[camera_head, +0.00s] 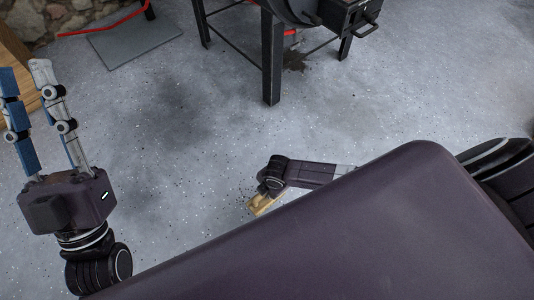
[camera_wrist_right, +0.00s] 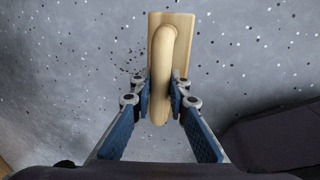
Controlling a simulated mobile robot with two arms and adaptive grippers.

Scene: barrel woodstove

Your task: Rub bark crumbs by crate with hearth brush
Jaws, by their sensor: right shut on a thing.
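The hearth brush (camera_wrist_right: 183,45) is a pale wooden block with a raised, rounded handle. My right gripper (camera_wrist_right: 160,88) is shut on the handle, one finger on each side. In the head view the brush (camera_head: 263,204) is low over the floor, partly behind my body; its bristles are hidden and contact is unclear. Small dark crumbs (camera_wrist_right: 130,62) lie left of the brush in the right wrist view, hard to separate from the floor's specks. My left gripper (camera_head: 24,68) is open and empty, fingers pointing up, at the far left. No crate is clearly recognisable.
A black stove (camera_head: 290,10) on dark legs (camera_head: 271,60) stands at the top. A grey floor plate (camera_head: 135,42) with a red bar lies at upper left. A wooden edge (camera_head: 14,48) shows at the left, behind my left gripper. The middle floor (camera_head: 180,130) is clear.

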